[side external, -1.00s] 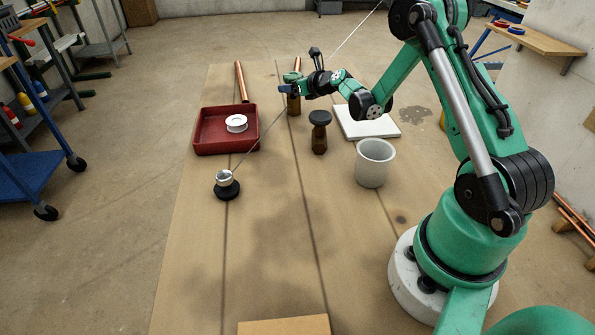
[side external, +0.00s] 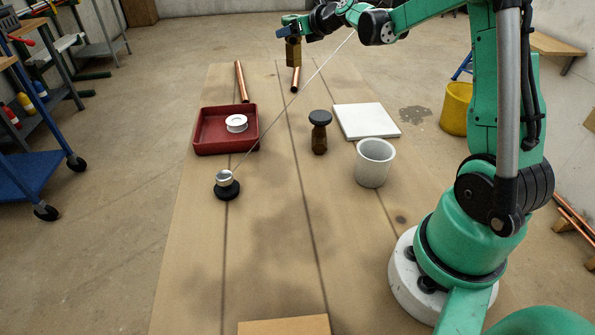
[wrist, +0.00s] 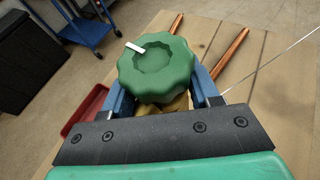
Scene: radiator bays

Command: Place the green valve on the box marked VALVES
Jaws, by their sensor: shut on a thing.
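The green valve has a green round knob with a white mark, seen large in the wrist view (wrist: 156,68), and a brass body (side external: 293,52) in the side view. My gripper (side external: 290,32) is shut on it, with the blue fingers on either side below the knob. The valve hangs upright in the air above the far end of the table. A brown cardboard piece (side external: 284,326) shows at the near table edge, mostly cut off. No VALVES marking is readable in either view.
A dark-knobbed valve (side external: 319,132) stands mid-table beside a grey-white bucket (side external: 375,165) and a white slab (side external: 366,121). A red tray (side external: 205,142) holds a white roll (side external: 236,123). A silver-topped black piece (side external: 227,188) has a thin line rising from it. The near table centre is clear.

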